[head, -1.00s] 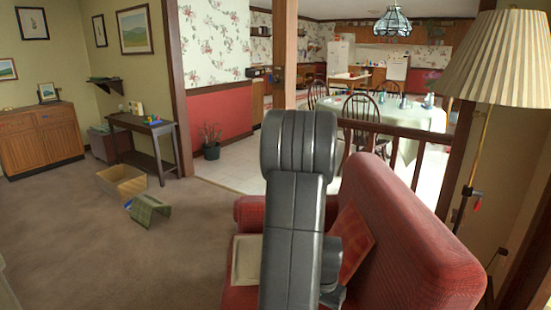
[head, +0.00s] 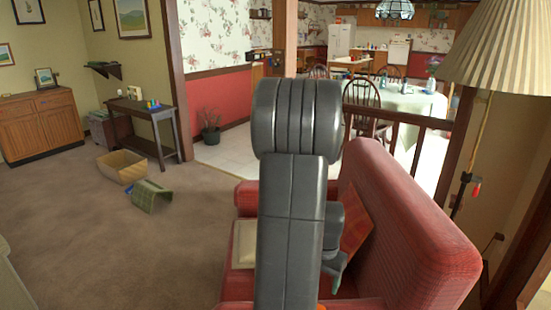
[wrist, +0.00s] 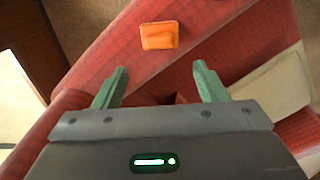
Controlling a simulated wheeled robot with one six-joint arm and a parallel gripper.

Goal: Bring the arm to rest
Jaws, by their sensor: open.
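My gripper (wrist: 160,88) shows in the wrist view with its two green fingers spread apart and nothing between them. It is over the red sofa (wrist: 110,62). An orange object (wrist: 159,36) lies on the sofa beyond the fingertips, apart from them. A sliver of orange shows at the bottom edge of the head view.
A cream cushion (head: 245,243) and an orange-red cushion (head: 356,222) are on the sofa. A lamp (head: 500,50) stands at the right. A cardboard box (head: 122,168) and a green item (head: 152,197) lie on the carpet at left. Open carpet (head: 110,250) is clear.

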